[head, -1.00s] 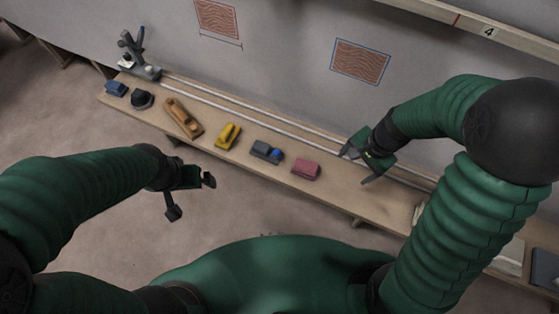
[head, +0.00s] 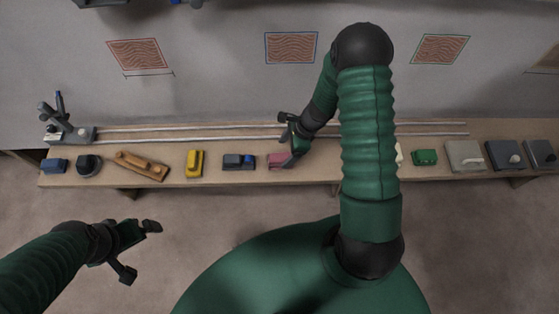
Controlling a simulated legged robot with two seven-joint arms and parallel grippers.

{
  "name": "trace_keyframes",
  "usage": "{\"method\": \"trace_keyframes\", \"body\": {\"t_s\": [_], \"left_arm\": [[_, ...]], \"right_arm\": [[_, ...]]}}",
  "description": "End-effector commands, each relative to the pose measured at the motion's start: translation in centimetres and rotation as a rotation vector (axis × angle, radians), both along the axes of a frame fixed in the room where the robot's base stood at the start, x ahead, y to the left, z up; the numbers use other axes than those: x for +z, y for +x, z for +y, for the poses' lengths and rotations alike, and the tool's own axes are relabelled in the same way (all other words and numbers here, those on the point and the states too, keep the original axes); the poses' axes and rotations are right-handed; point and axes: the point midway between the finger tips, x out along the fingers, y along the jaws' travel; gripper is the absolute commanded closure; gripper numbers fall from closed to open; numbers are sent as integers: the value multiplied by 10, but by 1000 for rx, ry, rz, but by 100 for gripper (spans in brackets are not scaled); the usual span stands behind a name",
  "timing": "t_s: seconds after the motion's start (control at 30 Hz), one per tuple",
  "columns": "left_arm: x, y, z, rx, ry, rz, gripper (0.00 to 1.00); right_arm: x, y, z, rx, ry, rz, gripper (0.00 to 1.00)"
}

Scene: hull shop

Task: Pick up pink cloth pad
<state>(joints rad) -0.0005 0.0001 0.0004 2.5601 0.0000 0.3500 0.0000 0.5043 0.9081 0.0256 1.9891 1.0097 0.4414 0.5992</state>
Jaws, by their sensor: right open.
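The pink cloth pad (head: 276,160) lies on the long wooden bench (head: 220,176), just right of a grey-and-blue block. Its right part is hidden by my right gripper. My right gripper (head: 284,141) is open, with one finger over or beside the pad and the other finger further back towards the rails. I cannot tell whether it touches the pad. My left gripper (head: 139,252) is open and empty, over the floor in front of the bench, well away from the pad.
Left of the pad are the grey-and-blue block (head: 238,161), a yellow tool (head: 195,162) and a wooden plane (head: 141,166). A green block (head: 425,157) and grey boxes stand at the right. Two rails (head: 200,139) run along the back of the bench.

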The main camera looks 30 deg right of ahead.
Motion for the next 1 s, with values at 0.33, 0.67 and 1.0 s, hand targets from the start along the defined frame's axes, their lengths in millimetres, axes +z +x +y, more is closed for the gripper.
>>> {"method": "trace_keyframes", "body": {"t_s": [0.33, 0.67, 1.0], "left_arm": [[-11, 0, 0, 1, 0, 0, 0], [-11, 0, 0, 1, 0, 0, 0], [-11, 0, 0, 1, 0, 0, 0]], "right_arm": [[-51, 7, 14, 0, 5, 1, 22], [-54, 8, 17, 0, 0, 0, 30], [-54, 7, 17, 0, 2, 0, 75]]}}
